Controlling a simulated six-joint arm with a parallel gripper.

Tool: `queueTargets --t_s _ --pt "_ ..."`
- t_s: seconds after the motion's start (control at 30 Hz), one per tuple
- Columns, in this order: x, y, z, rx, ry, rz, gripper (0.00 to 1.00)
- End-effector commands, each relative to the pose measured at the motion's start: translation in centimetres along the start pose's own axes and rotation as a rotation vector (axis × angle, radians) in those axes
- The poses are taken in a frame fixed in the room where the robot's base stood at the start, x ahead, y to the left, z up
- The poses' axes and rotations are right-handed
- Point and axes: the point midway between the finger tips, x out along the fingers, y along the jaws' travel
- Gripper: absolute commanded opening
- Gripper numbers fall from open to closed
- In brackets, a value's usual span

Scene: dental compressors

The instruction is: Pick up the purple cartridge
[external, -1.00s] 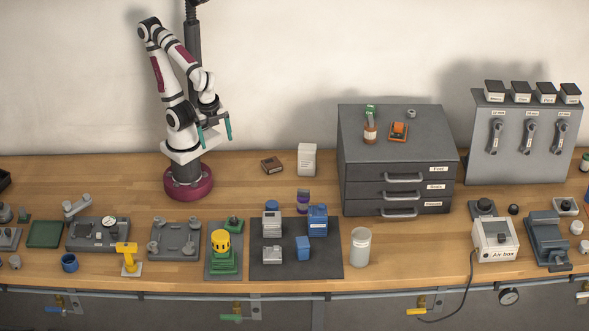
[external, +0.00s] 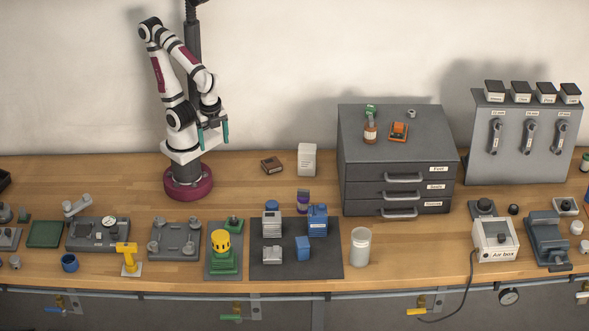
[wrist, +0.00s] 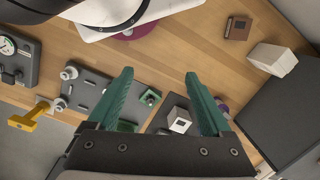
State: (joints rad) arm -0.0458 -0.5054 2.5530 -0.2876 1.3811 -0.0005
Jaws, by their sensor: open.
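The purple cartridge (external: 303,201) stands upright at the back edge of the dark mat (external: 262,268), between a grey-and-blue unit and a blue container. In the wrist view a small part of it (wrist: 222,106) shows just right of the right finger, partly hidden by that finger. My gripper (external: 213,133) is high above the bench, to the left of and behind the cartridge, open and empty. In the wrist view its two green fingers (wrist: 158,90) are spread apart with nothing between them.
Close around the cartridge are the blue container (external: 317,221) and the grey unit with a blue top (external: 271,223). The dark drawer cabinet (external: 398,160) rises to the right. A grey cylinder (external: 360,247) stands front right.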

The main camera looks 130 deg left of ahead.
Motion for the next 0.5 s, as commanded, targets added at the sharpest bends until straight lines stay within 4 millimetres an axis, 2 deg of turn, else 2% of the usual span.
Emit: queueTargets --t_s 0.07,0.1,0.17,0.2,0.27,0.3,0.33,0.4,0.5 --pt "1.4 1.5 -0.5 -0.231 -0.06 0.201 0.83" --pt "2.0 2.4 -1.5 -0.416 -0.09 0.354 0.83" --pt "2.7 3.0 -4.0 -0.75 -0.122 0.615 0.83" --pt "3.0 2.3 -6.0 -0.99 -0.13 0.793 0.83" --pt "3.8 -0.6 -8.9 -1.361 -0.125 1.06 0.83" --pt "4.6 -3.6 -10.3 -1.602 -0.109 1.23 0.83" --pt "5.5 -6.1 -10.8 -1.774 -0.094 1.351 0.83" --pt "8.0 -11.7 -10.5 -2.126 -0.047 1.598 0.83" --pt "11.7 -17.3 -8.1 -2.473 0.019 1.846 0.83"
